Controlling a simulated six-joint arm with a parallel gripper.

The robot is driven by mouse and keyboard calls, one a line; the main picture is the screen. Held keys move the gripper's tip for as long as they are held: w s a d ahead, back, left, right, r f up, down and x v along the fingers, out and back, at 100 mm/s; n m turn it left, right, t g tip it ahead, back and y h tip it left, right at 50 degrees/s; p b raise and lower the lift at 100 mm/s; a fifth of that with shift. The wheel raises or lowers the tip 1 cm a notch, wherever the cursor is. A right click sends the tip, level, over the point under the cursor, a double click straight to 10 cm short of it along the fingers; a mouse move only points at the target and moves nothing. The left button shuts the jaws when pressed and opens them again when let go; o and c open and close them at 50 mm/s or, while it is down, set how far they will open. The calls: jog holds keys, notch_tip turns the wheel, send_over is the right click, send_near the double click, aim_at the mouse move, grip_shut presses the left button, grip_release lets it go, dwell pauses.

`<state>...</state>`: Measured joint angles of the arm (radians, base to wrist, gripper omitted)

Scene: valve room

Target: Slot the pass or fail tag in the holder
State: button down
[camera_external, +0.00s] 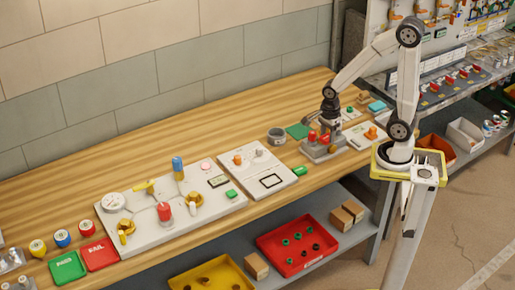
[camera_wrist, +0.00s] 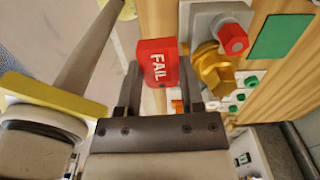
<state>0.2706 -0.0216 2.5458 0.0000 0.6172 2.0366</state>
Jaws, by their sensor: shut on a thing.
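My gripper (camera_wrist: 160,76) is shut on a red tag marked FAIL (camera_wrist: 156,62), held between its two fingers in the wrist view. In the external view my gripper (camera_external: 328,122) points down over the grey valve block (camera_external: 322,153) towards the right end of the bench. In the wrist view the tag is beside that block, which carries a yellow valve part (camera_wrist: 212,64) and a red knob (camera_wrist: 233,38). I cannot tell whether the tag touches the block. A small green piece (camera_external: 300,171) lies near the bench's front edge; its marking is unreadable. I cannot tell which fixture is the holder.
A white plate with a black-outlined rectangle (camera_external: 272,181) and a larger gauge panel (camera_external: 147,228) lie left of the block. A green PASS tray (camera_external: 67,267) and red FAIL tray (camera_external: 99,254) are far left. A grey cup (camera_external: 277,137) and green mat (camera_external: 298,131) are close by.

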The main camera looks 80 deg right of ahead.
jog(key=shift+w, duration=0.15)
jog(key=w+a+f, duration=0.2)
jog(key=w+a, duration=1)
jog(key=w, duration=0.5)
jog(key=shift+a+m, duration=0.15)
jog(key=shift+m, duration=0.15)
jog(key=shift+f, duration=0.25)
send_over(271, 181)
jog(key=shift+f, duration=3.05)
jog(key=shift+f, duration=1.2)
dwell(1.1)
